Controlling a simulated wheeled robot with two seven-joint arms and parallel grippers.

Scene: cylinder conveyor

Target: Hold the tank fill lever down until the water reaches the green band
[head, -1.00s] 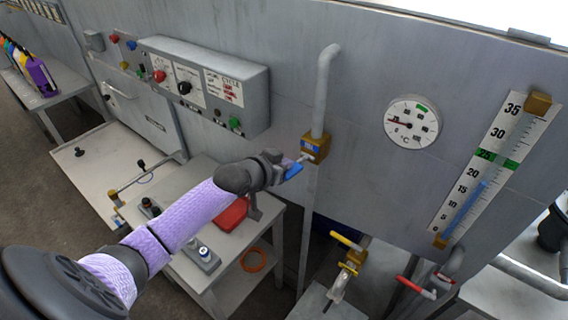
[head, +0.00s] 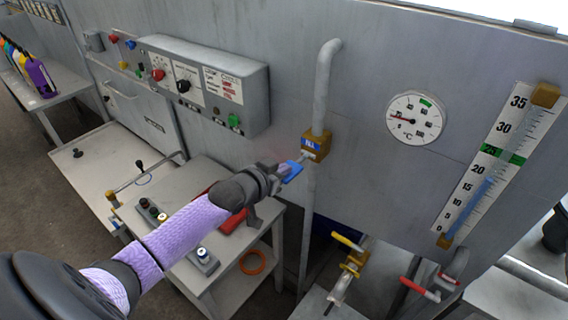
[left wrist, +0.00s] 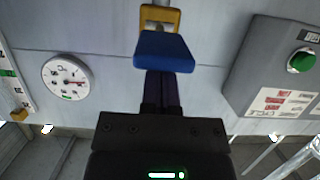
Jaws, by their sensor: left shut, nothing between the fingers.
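The tank fill lever (head: 293,170) is a blue paddle on a brass valve block labelled FILL (head: 315,147), tilted down and left from it. My left gripper (head: 284,174) is shut and empty at the paddle. In the left wrist view the blue paddle (left wrist: 165,52) covers the tips of my dark fingers (left wrist: 161,88); I cannot tell whether they press on it. The level gauge (head: 493,165) stands at the right. Its blue water column (head: 478,198) tops out near the 20 mark, below the green band (head: 503,155) at about 25. My right gripper is not in view.
A grey control box (head: 205,85) juts from the wall left of the valve. A round temperature dial (head: 414,119) is to the right. Yellow (head: 347,241) and red (head: 420,290) handles sit below. A small table (head: 215,262) stands under my left arm.

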